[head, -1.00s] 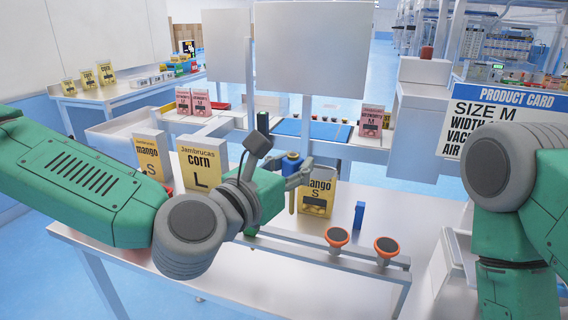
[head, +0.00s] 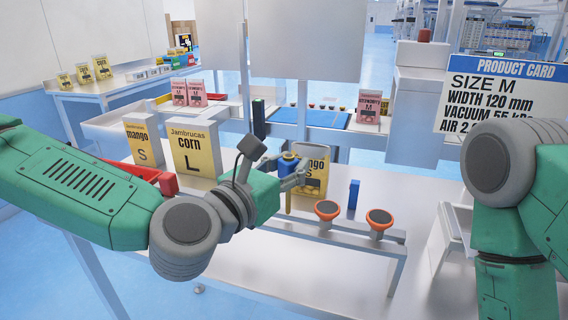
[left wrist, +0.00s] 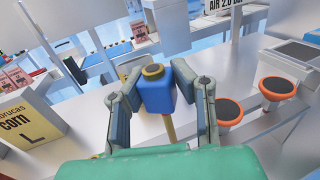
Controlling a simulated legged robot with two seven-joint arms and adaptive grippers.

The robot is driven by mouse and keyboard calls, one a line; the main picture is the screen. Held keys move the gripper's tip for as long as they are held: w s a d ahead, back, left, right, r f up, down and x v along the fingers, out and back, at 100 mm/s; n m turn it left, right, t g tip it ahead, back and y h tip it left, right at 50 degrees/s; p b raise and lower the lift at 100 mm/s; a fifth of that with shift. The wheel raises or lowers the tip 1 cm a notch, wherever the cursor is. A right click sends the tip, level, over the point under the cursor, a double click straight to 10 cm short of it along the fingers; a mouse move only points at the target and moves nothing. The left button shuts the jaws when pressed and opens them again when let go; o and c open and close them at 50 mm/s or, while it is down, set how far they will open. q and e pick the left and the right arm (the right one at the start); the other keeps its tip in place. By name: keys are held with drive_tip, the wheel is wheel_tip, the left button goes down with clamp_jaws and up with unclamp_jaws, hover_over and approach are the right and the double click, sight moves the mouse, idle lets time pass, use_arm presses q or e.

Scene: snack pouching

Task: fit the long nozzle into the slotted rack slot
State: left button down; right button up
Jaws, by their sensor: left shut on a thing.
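My left gripper (head: 294,176) is shut on the long nozzle, which has a blue block body (head: 288,168) with a tan ring on top and a thin tan tube (head: 288,201) pointing down. In the left wrist view the blue body (left wrist: 157,94) sits between both fingers (left wrist: 160,104). The slotted rack (head: 343,238) is a grey rail along the table front. Two orange-rimmed cups, one left (head: 326,210) and one right (head: 379,219), sit in it. The nozzle is upright, by the rack's left part; whether the tube is in a slot cannot be told. My right gripper is out of view.
A yellow mango pouch (head: 314,176) stands behind the nozzle. A larger corn pouch (head: 194,150) and another mango pouch (head: 142,140) stand left, near a red tray (head: 130,168). A small blue block (head: 353,195) stands behind the cups.

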use_arm(q)
drive_tip(key=shift+a, duration=1)
drive_tip(key=shift+a+b, duration=0.1)
drive_tip(key=shift+b, duration=0.2)
drive_tip(key=shift+f+b, duration=0.95)
drive_tip(key=shift+f, duration=0.3)
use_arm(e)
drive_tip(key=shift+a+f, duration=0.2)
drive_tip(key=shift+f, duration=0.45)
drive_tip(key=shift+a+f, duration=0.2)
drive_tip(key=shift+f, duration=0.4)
